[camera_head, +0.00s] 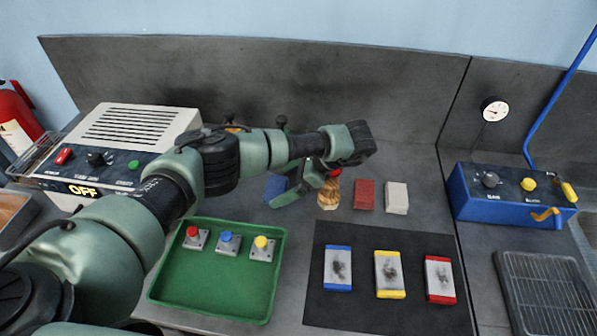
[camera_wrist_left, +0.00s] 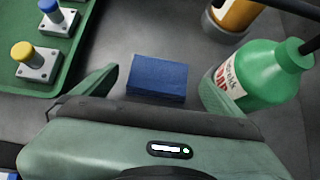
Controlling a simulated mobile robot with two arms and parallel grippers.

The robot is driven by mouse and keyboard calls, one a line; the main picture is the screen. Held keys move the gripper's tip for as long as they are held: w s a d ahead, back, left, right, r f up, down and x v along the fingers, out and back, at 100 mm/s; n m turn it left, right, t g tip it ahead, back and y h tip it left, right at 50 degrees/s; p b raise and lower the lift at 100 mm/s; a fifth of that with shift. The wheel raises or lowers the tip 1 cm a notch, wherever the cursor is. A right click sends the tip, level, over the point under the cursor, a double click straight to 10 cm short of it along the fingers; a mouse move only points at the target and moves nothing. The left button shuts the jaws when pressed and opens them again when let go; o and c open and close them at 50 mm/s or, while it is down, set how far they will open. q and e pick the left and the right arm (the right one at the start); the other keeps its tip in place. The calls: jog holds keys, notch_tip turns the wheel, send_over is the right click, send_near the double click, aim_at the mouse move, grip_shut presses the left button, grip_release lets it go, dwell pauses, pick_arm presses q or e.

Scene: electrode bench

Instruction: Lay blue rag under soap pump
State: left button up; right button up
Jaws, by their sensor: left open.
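The blue rag (camera_wrist_left: 157,78) is a flat folded block lying on the grey bench. In the head view, part of it (camera_head: 275,187) shows beside my left gripper (camera_head: 286,188). In the left wrist view the open fingers of this gripper (camera_wrist_left: 159,74) stand on either side of the rag, with nothing clamped. The soap pump is a green bottle (camera_wrist_left: 262,75) with a white label and dark top, just right of the rag and right finger in the wrist view. In the head view my arm hides most of it; a dark pump top (camera_head: 282,122) shows above the arm. My right gripper is not in view.
A red block (camera_head: 364,194) and a whitish block (camera_head: 396,197) lie right of a wooden-looking item (camera_head: 328,195). A green tray (camera_head: 215,300) with buttons is in front. An amber bottle (camera_wrist_left: 236,14) stands near the soap pump. A dark mat (camera_head: 390,315) holds three stained blocks.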

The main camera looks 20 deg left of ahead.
pick_arm(q)
jog(key=v, duration=1)
jog(key=shift+d, duration=0.2)
jog(key=shift+r, duration=0.1)
